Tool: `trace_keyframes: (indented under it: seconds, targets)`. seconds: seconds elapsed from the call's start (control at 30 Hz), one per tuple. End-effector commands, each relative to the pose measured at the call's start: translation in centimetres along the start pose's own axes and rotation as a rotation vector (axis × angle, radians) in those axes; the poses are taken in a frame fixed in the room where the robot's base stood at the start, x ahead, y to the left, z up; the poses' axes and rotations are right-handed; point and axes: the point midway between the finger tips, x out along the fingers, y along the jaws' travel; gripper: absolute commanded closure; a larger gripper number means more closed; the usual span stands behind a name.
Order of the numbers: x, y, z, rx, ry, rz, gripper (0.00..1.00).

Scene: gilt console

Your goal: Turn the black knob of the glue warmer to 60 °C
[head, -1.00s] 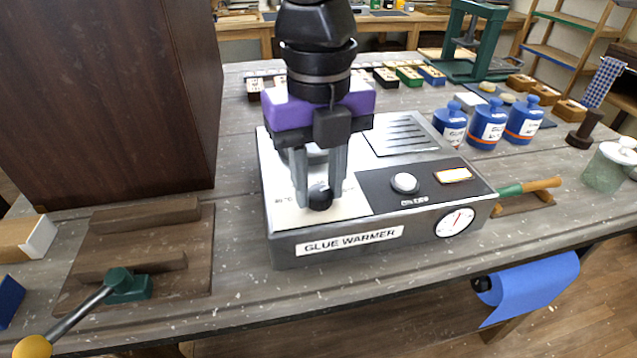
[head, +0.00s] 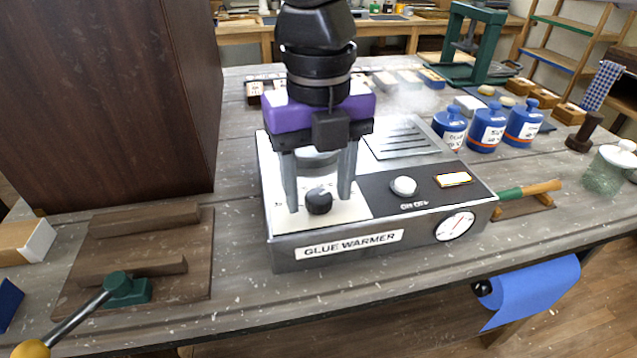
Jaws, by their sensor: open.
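The glue warmer (head: 430,226) is a grey metal box with a "GLUE WARMER" label on its front. Its black knob (head: 319,201) stands on a pale dial plate (head: 353,211) at the top left. My gripper (head: 318,209) is open, with one finger on each side of the knob and visible gaps between fingers and knob. The dial's markings are too small and partly hidden to read, so I cannot tell the knob's setting.
A dark cabinet (head: 110,90) stands close on the left. A wooden board with a green-based lever (head: 128,288) lies front left. Blue jars (head: 487,127) stand to the right, and a green-handled brush (head: 528,190) lies beside the warmer.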

Motion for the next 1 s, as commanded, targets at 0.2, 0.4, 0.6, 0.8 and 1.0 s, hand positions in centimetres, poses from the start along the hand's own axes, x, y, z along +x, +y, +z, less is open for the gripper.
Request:
trace_keyframes:
  seconds: [0.2, 0.4, 0.6, 0.8, 1.0]
  targets:
    - [-1.7, 0.0, 0.1, 0.001, -0.004, 0.000, 0.47]
    - [-5.0, 0.0, 0.1, 0.001, -0.003, -0.001, 0.47]
    - [-7.3, 0.0, 0.1, 0.002, -0.001, -0.001, 0.47]
    - [-7.8, 0.0, 0.0, 0.000, 0.000, 0.001, 0.47]
    - [-7.8, 0.0, 0.0, -0.002, 0.000, 0.000, 0.47]
